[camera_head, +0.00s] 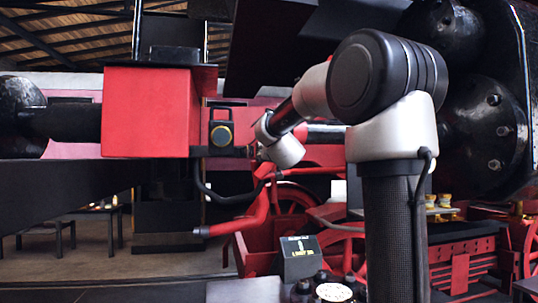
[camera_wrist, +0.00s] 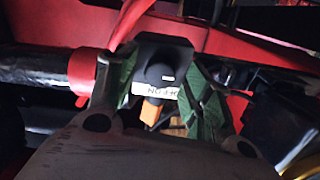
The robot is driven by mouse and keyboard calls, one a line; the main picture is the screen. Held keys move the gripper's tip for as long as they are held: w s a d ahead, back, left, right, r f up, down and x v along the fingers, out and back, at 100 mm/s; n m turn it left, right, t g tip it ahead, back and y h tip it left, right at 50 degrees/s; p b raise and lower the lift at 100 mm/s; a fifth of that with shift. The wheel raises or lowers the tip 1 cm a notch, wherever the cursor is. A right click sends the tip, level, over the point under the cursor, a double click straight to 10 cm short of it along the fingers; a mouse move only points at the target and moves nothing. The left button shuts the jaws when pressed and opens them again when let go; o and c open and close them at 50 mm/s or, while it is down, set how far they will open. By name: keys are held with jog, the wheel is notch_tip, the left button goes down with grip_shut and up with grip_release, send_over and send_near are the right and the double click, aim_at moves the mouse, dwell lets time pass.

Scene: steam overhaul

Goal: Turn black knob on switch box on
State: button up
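In the wrist view a dark switch box (camera_wrist: 168,48) lies straight ahead, with a round black knob (camera_wrist: 158,73) bearing a small pale mark on its face. A white label (camera_wrist: 157,89) with dark letters, hard to read, sits just below the knob. My gripper (camera_wrist: 160,78) is open, its green-padded fingers at the left and right of the box and knob. I cannot tell whether the pads touch the box. In the head view my wrist (camera_head: 280,148) is near the middle; the fingers and the switch box cannot be made out there.
An orange piece (camera_wrist: 152,112) hangs below the label. A red pipe (camera_wrist: 84,68) is close to the left finger, and a red beam (camera_wrist: 235,42) runs behind the box. In the head view a red block (camera_head: 150,112) and a black lamp-like part (camera_head: 221,122) stand left of my wrist.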

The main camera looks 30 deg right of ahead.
jog(key=c, duration=1)
jog(key=shift+m, duration=0.3)
jog(key=m, duration=1.6)
jog(key=shift+d+m+y, duration=0.1)
jog(key=shift+m+y, duration=0.2)
jog(key=shift+y, duration=0.1)
jog(key=shift+m, duration=0.3)
